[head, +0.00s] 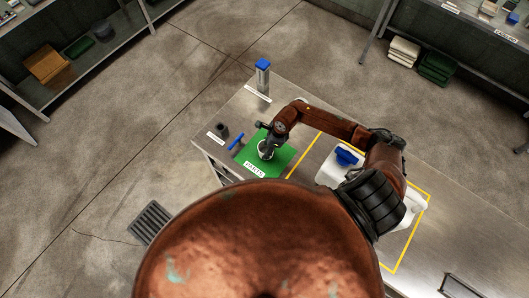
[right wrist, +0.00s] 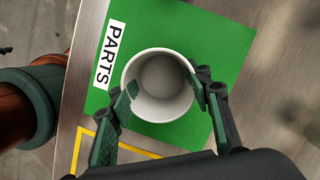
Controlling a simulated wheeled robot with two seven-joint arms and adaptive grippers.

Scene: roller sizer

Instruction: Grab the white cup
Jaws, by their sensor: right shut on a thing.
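The white cup (right wrist: 160,84) stands upright over the green PARTS mat (right wrist: 215,40) in the right wrist view, and it looks empty inside. In the head view the cup (head: 265,153) is partly hidden by my right gripper (head: 267,150). In the right wrist view my right gripper (right wrist: 164,97) has one finger on each side of the cup and is shut on its rim. Whether the cup rests on the mat or is slightly raised is hard to tell. My left gripper is not in view.
On the steel table (head: 460,225) are a blue-topped container (head: 262,78), a blue tool (head: 236,141), a dark small cup (head: 222,130) and a white machine with a blue part (head: 346,157) inside yellow tape. Shelves stand at both upper corners.

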